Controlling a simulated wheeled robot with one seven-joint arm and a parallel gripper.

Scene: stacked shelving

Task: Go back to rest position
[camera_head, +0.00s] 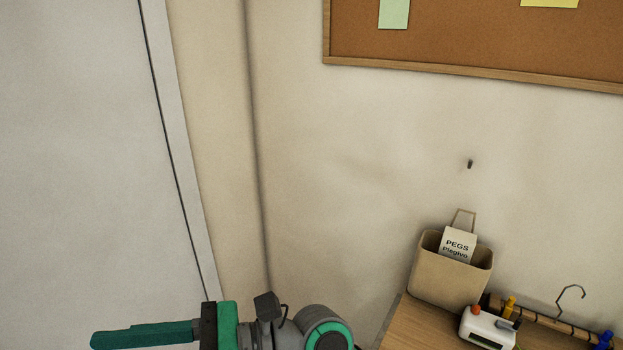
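My gripper (105,339) is in the lower left of the head view, seen from the side. Its teal fingers point left, in front of the pale grey surface. The fingers overlap in this view, so I cannot tell whether they are open or shut. I see nothing held at the visible fingertips. My grey and teal wrist is at the bottom edge, left of the wooden surface; the rest of the arm is out of frame.
A tan bin (447,275) with a "PEGS" card (457,246) stands on the wooden surface (415,328) at lower right. Beside it are a white device (488,327) and a rack with a metal hook (570,296). A corkboard (450,38) hangs above.

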